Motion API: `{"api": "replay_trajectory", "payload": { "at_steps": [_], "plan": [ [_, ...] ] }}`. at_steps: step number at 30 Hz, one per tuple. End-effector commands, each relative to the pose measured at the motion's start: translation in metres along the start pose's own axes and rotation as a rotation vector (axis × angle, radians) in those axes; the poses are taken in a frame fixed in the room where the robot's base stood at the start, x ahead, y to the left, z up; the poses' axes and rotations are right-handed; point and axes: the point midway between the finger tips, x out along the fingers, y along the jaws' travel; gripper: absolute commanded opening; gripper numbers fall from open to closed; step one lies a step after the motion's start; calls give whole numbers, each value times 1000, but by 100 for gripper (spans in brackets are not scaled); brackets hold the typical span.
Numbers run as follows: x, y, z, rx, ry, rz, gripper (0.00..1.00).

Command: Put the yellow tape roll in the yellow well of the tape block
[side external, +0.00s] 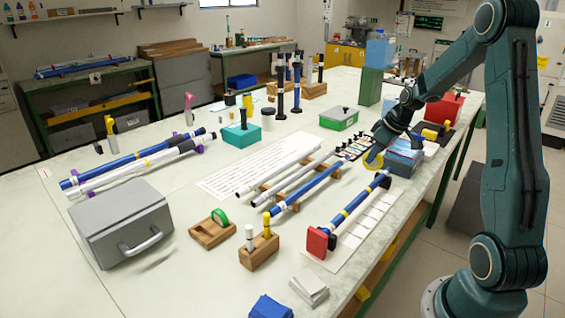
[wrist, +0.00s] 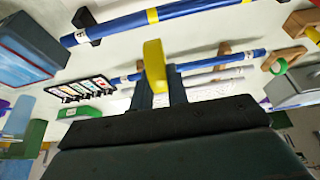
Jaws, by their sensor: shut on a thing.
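The yellow tape roll (side external: 373,161) is held in my gripper (side external: 379,148), in the air above the right part of the bench. In the wrist view the yellow roll (wrist: 154,66) shows edge-on between the fingers of my gripper (wrist: 161,88). The wooden tape block (side external: 205,238) lies well to the left of my gripper, near the grey case, with a green tape roll (side external: 220,218) standing in it. The tape block (wrist: 270,60) also shows at the right of the wrist view. Its well colours are too small to tell.
A wooden stand (side external: 260,252) with upright white and yellow pieces is just right of the tape block. Blue and white rods lie between my gripper and the block. The grey case (side external: 125,225) is left of the block. A blue bin (side external: 403,160) is beside my gripper.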

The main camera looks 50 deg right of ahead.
Motion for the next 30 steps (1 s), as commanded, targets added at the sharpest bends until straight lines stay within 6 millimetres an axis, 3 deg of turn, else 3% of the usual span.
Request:
{"api": "replay_trajectory", "payload": {
  "at_steps": [7,14,23,30],
  "plan": [
    [4,-5,-12,-5,0,-2,0],
    [15,-24,-50,-21,1,-8,0],
    [32,-76,-120,-33,1,-13,0],
    [42,-131,-171,-35,2,-13,0]
  ]
}}
